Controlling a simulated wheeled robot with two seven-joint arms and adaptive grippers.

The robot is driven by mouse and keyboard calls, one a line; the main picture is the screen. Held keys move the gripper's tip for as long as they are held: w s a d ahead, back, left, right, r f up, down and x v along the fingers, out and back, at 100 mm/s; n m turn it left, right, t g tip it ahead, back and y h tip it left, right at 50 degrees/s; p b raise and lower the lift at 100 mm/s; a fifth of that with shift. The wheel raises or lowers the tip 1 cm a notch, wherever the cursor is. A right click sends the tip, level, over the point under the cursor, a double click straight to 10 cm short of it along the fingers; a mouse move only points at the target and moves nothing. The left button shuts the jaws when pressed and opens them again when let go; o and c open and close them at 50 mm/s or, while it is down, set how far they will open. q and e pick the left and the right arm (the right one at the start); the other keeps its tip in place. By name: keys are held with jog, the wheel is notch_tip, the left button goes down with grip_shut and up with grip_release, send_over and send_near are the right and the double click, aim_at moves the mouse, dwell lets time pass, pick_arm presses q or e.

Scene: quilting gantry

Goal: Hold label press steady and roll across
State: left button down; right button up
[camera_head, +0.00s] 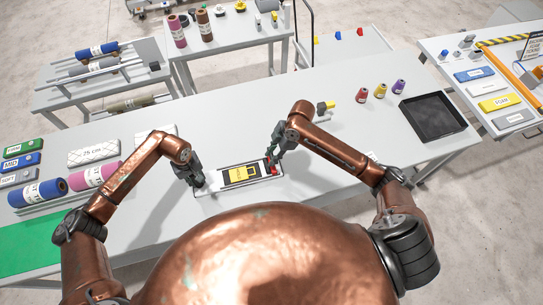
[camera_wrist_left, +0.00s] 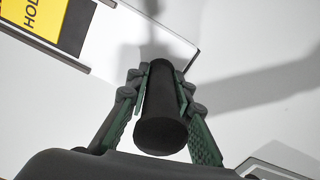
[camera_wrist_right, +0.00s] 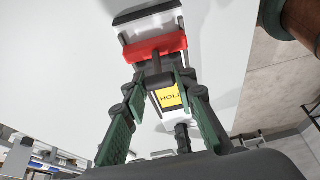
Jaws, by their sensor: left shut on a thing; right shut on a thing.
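The label press (camera_head: 222,188) is a flat pale frame on the white table, with a dark bed and a yellow label (camera_head: 240,175) on it. The label's "HOLD" lettering shows in part in the left wrist view (camera_wrist_left: 28,18). My left gripper (camera_head: 199,181) is shut on an upright black handle (camera_wrist_left: 160,120) at the press's left end. A red roller carriage (camera_wrist_right: 155,47) sits across the press's right end, beside the label. My right gripper (camera_head: 271,158) is shut on the dark grip of this carriage; its fingers hide part of the grip.
Rolls (camera_head: 37,193) and labelled boxes (camera_head: 95,152) lie at the table's left. Small coloured spools (camera_head: 380,90) and a black tray (camera_head: 433,117) stand at the right.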

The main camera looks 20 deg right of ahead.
pick_arm(q)
jog(key=shift+a+f, duration=0.2)
jog(key=shift+f, duration=0.05)
pick_arm(e)
grip_shut()
jog(key=a, duration=1.5)
jog(key=shift+w+a, duration=0.1)
jog(key=shift+w, duration=0.2)
pick_arm(q)
jog(key=shift+d, duration=0.1)
pick_arm(e)
jog(key=shift+a, duration=0.2)
pick_arm(q)
jog(key=shift+s, duration=0.1)
pick_arm(e)
jog(key=o, duration=0.7)
grip_release()
jog(key=shift+a, duration=0.1)
jog(key=shift+o, duration=1)
